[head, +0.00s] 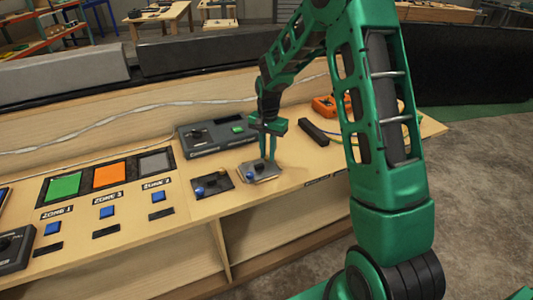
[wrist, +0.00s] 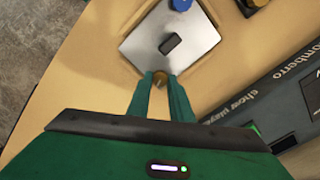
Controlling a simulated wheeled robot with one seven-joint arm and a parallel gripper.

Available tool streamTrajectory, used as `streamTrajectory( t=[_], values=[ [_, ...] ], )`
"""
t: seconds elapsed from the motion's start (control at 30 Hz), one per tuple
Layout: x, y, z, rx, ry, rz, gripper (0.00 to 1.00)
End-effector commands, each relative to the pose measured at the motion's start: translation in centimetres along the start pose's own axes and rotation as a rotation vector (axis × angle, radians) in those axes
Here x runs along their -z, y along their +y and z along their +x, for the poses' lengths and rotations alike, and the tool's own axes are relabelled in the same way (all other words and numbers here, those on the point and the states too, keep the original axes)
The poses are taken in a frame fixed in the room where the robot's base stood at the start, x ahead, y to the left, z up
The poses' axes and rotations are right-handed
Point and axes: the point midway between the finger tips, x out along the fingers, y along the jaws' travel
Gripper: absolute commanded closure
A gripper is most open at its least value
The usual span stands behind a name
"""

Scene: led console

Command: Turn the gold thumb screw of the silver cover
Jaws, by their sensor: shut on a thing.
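The silver cover (wrist: 190,50) is a flat, square plate with a small dark grip (wrist: 168,43) in its middle. It lies on the wooden bench and also shows in the head view (head: 266,176). The gold thumb screw (wrist: 160,77) sits at the cover's edge nearest my gripper. My gripper (wrist: 160,84) points at that edge and is shut on the gold thumb screw, one green finger on each side. In the head view my gripper (head: 269,157) reaches down to the cover, and the screw is too small to make out there.
A blue knob (wrist: 181,4) stands at the cover's far edge. A dark plate with a blue ball (head: 198,190) lies left of the cover. A grey console with a green button (head: 237,129) stands behind. A black bar (head: 313,132) and an orange device (head: 325,105) lie to the right.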

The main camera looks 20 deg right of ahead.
Motion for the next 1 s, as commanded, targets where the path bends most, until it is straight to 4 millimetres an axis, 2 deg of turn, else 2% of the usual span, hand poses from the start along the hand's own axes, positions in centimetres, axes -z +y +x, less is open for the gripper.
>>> streamTrajectory(
  t=[0.2,0.5,1.0],
  values=[
    [0.4,-0.01,-0.26,0.004,0.008,0.186,1.0],
    [0.38,-0.01,-0.25,0.005,0.007,0.357,1.0],
    [0.38,0.01,-0.24,0.004,0.007,0.43,1.0]
  ],
)
